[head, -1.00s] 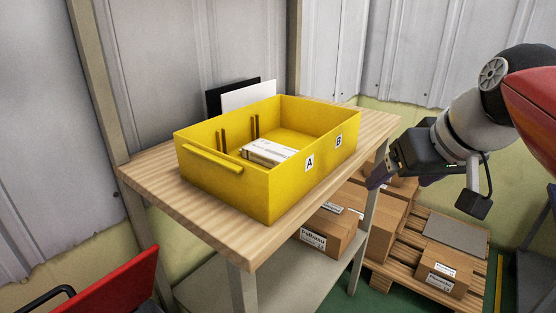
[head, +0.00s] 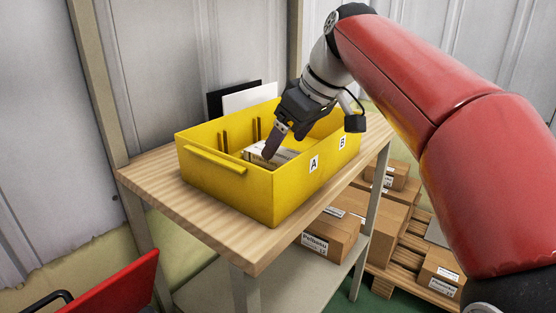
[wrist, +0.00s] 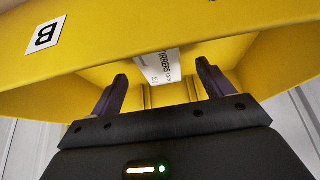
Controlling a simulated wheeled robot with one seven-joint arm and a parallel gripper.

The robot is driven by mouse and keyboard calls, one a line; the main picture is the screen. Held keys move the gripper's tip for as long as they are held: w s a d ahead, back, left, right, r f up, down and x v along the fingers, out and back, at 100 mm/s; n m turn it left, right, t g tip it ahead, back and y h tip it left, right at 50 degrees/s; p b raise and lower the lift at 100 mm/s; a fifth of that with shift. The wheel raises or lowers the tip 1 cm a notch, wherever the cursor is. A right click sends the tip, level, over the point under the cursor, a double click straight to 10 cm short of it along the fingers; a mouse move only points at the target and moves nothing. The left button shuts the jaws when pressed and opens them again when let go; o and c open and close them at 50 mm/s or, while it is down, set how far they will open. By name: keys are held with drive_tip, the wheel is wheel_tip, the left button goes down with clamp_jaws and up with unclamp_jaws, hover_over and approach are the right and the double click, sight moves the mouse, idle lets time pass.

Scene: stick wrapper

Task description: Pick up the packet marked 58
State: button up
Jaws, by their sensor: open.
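A white packet (head: 286,155) lies in the yellow bin (head: 228,190), near the side labelled A. In the wrist view the white packet (wrist: 163,66) shows printed lettering; I cannot read a 58 on it. My gripper (head: 270,150) points down over the bin, and its near finger hides part of the packet in the head view. In the wrist view my gripper (wrist: 162,76) is open and empty, with the packet seen between and beyond its two fingers. I cannot tell how far the fingertips are above the packet.
The bin stands on a wooden table (head: 150,180), with high walls around the packet. Label B (wrist: 45,33) is on the bin wall in the wrist view. A white panel (head: 250,97) and a black panel stand behind the bin. Cardboard boxes (head: 330,235) are below.

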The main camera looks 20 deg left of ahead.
sight(279, 153)
drive_tip(key=x, duration=0.3)
drive_tip(key=shift+f, duration=0.15)
drive_tip(key=shift+c, duration=0.3)
drive_tip(key=c, duration=1)
